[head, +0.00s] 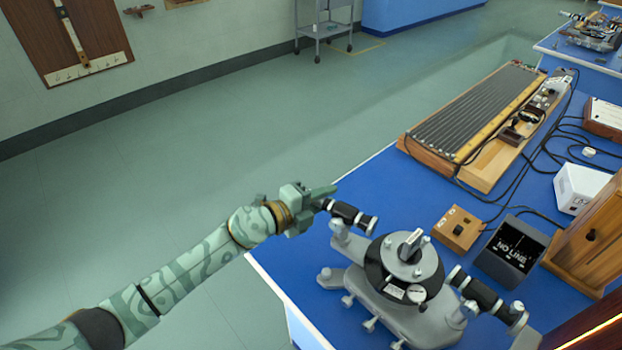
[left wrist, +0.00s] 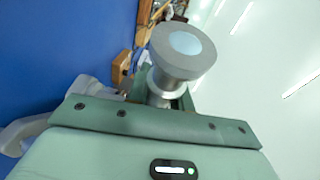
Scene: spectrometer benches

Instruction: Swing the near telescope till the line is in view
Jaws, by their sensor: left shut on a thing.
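The spectrometer (head: 405,275) stands on the blue bench, with a grey base and a black round table at its middle. The near telescope (head: 352,214), a short black tube with pale rings, points out to the left. My left gripper (head: 322,196) is shut on its outer end. In the left wrist view the telescope's grey round eyepiece (left wrist: 184,48) with a pale lens rises from between my green jaws (left wrist: 165,103). A second black tube (head: 482,293) sits on the right side. My right gripper is not in view.
A wooden box with a knob (head: 457,229) sits beside the screen. A long ribbed board (head: 480,115), cables, a white box (head: 580,188) and a wooden cabinet (head: 590,238) fill the bench behind and right. The floor (head: 210,150) left of the bench is clear.

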